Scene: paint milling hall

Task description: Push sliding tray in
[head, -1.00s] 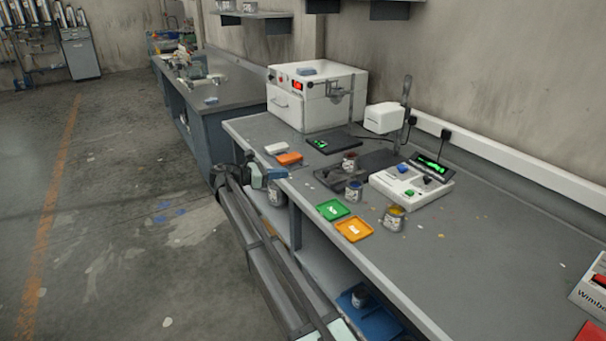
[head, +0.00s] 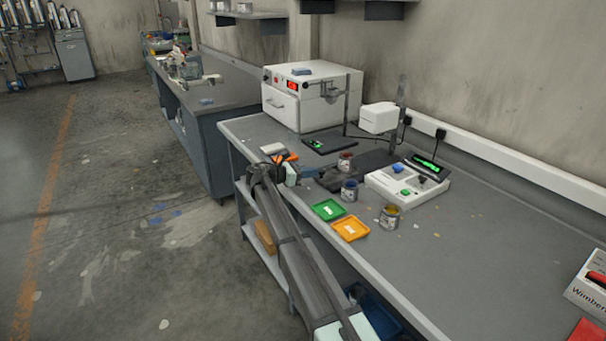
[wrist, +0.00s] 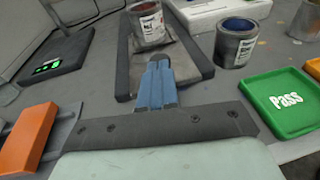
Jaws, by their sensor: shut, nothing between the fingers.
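The sliding tray (wrist: 180,50) is a dark-rimmed plate with a worn pale top, standing on the bench at the foot of a stand. In the head view its dark front part (head: 330,181) shows partly behind my arm. An open tin of dark red paint (wrist: 147,24) stands on its far part; it also shows in the head view (head: 346,163). My gripper (wrist: 154,72) has blue fingers, shut and empty, over the tray's near edge in the wrist picture; I cannot tell whether they touch it. In the head view my gripper (head: 311,173) is low beside the tray.
A blue-paint tin (wrist: 236,42) stands right of the tray, with a green Pass dish (wrist: 283,101) nearer. An orange block (wrist: 28,138) lies to the left.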

